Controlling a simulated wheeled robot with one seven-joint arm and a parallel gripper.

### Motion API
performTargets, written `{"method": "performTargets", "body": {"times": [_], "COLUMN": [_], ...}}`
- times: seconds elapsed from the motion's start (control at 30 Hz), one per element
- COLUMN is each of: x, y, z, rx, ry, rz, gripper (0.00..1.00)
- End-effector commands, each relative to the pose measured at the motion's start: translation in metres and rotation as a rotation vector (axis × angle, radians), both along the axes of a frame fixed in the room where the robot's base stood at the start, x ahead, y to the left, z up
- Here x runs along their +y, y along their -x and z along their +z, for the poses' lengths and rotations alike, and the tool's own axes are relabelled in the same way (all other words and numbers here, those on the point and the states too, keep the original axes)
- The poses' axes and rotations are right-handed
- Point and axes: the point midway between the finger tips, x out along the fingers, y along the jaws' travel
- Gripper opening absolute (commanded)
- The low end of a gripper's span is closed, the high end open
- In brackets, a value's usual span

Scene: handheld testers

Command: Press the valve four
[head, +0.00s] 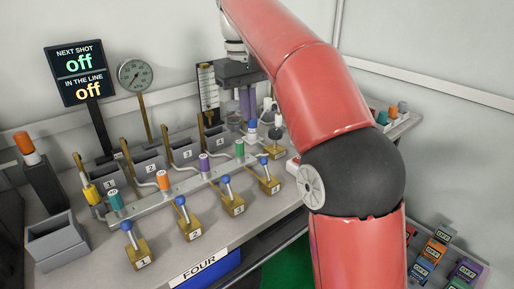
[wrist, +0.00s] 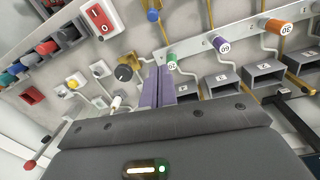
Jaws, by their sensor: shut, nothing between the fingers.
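Several brass valve blocks with blue-tipped levers stand in a row along the bench front. The fourth block from the left (head: 269,186) has its lever tilted up; its number is too small to read surely. Blocks one (head: 143,256) and two (head: 192,231) are nearer the front left. A sign reading FOUR (head: 199,268) is on the bench front. My gripper (head: 248,115) has purple fingers pointing down, above the back right of the bench, behind the row. In the wrist view its fingers (wrist: 156,68) are together and empty, appearing close to the green cylinder (wrist: 171,65).
A pipe rail with coloured cylinders, such as the purple one (head: 205,162), runs behind the levers, with grey bins (head: 150,160) behind it. A display (head: 80,73) reads off twice. A round gauge (head: 135,74) stands beside it. A red switch (wrist: 99,17) is on the right-hand panel.

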Motion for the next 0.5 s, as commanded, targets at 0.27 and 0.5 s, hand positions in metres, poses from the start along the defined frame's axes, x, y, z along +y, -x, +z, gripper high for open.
{"method": "performTargets", "body": {"times": [0.27, 0.5], "x": [0.0062, 0.0057], "y": [-0.0059, -0.0056], "z": [0.0000, -0.0005], "rx": [0.017, 0.017], "ry": [0.003, 0.003], "rz": [0.013, 0.012], "gripper": [0.00, 0.00]}}
